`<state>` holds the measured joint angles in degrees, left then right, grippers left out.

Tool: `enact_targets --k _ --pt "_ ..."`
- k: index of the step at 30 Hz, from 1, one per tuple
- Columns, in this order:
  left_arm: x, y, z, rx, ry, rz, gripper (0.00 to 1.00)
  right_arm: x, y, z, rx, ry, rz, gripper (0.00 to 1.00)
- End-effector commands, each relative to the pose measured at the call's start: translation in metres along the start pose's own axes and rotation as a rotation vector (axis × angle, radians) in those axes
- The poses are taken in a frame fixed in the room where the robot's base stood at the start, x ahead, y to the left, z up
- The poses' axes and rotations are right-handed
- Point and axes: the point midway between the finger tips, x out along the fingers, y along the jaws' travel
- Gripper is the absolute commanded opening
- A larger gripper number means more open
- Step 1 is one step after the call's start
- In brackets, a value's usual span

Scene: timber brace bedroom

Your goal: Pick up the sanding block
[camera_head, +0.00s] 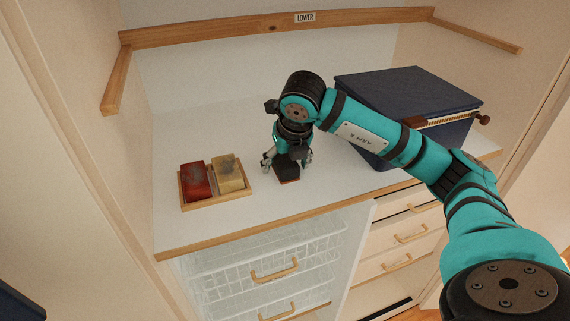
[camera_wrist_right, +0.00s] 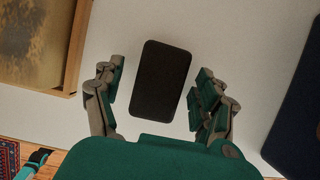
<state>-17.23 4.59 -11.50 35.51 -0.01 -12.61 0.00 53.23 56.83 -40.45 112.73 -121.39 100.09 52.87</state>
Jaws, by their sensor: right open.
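The sanding block (camera_head: 288,172) is a small dark block with a reddish-brown lower edge, lying on the white shelf top. In the right wrist view the block (camera_wrist_right: 160,80) shows as a black rounded rectangle between the fingers. My right gripper (camera_head: 287,163) points down over the block. In the wrist view the right gripper (camera_wrist_right: 158,100) is open, with its fingers on either side of the block and a gap showing on both sides. My left gripper is not in view.
A wooden tray (camera_head: 216,203) with a red block (camera_head: 196,181) and a yellowish block (camera_head: 229,173) stands to the left. A dark blue box (camera_head: 410,90) stands behind and right, close to my right arm. Wire baskets and drawers lie below the wood-edged shelf (camera_head: 200,130).

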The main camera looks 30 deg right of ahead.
Motion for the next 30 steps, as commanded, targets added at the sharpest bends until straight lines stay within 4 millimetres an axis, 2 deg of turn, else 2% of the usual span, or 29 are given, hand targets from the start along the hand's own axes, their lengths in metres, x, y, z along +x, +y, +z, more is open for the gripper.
enact_targets --k 2,16,25,30 --pt "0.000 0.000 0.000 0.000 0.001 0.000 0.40 0.000 0.000 0.000 0.000 0.000 0.000 0.70" --pt "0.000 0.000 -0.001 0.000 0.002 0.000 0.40 -0.001 0.000 0.000 0.000 -0.001 0.000 0.09" --pt "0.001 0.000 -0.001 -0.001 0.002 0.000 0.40 -0.002 0.000 0.001 0.001 -0.002 0.001 0.09" --pt "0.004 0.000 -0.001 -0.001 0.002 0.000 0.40 -0.012 0.000 0.006 0.001 -0.005 0.001 0.09"
